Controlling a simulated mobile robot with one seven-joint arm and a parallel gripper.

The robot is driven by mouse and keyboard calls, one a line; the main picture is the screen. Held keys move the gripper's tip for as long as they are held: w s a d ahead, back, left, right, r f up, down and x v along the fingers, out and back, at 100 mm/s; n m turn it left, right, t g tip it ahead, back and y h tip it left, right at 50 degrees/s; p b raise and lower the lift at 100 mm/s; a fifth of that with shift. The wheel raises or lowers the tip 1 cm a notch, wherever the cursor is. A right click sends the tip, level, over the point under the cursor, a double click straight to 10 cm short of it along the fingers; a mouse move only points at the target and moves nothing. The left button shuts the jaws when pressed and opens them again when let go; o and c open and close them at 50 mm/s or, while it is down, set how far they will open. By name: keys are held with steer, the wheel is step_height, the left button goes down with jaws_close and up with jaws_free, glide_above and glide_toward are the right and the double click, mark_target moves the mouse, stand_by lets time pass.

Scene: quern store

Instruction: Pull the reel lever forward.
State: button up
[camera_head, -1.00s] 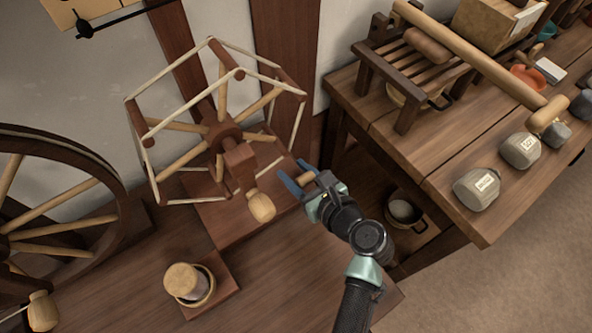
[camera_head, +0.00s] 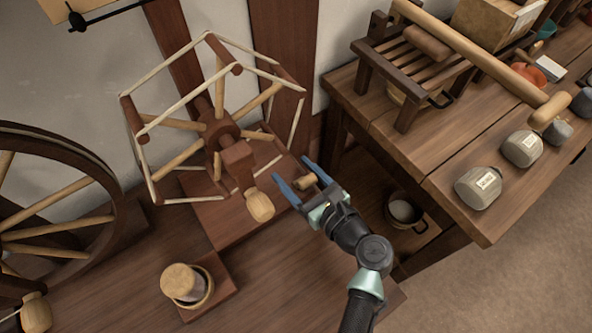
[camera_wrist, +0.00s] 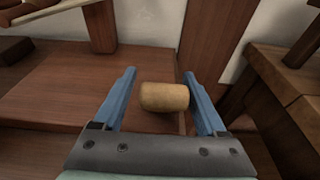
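The reel (camera_head: 215,125), a six-sided wooden frame with pale bars, stands on a raised dark wood base (camera_head: 225,220). A pale crank handle (camera_head: 260,205) hangs at its front. A short light wood grip (camera_head: 305,182), which seems to be the lever's, is at the base's right edge. It also shows in the wrist view (camera_wrist: 165,97). My gripper (camera_head: 290,168) is open, its blue fingers on either side of this grip. In the wrist view, the grip lies crosswise between my fingers (camera_wrist: 159,73), with a gap on the left and nearer the right finger; contact there is unclear.
A spoked wheel (camera_head: 60,215) stands at the left, and a wooden cup (camera_head: 187,285) sits on a small block in front. At the right, a table (camera_head: 440,150) holds a slatted rack, a long roller and labelled grey weights. A pot (camera_head: 405,212) is below.

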steer(key=p+v, duration=0.2)
steer(key=v, duration=1.1)
stand_by(0.4)
steer(key=w+a+r+n+t+h, duration=0.1)
steer(key=w+r+n+t+h, duration=0.1)
steer(key=w+r+n, duration=0.65)
steer(key=w+a+r+n+t+h, duration=0.1)
steer(key=w+r+n+h, duration=0.1)
steer(key=w+r+n, duration=0.65)
steer(key=s+a+r+n+t+h, duration=0.1)
steer(key=s+r+n+t, duration=0.2)
steer(key=r, duration=1.1)
steer(key=s+a+r+n+t+h, duration=0.2)
steer(key=r+n+t, duration=0.2)
steer(key=r, duration=1)
steer(key=s+a+r+n+t+h, duration=0.2)
steer(key=s+r+n+t, duration=0.3)
steer(key=s+r, duration=0.85)
steer(key=w+r+p, duration=0.3)
steer(key=r+p, duration=1.6)
steer(key=shift+d+r, duration=0.25)
steer(key=shift+r, duration=0.05)
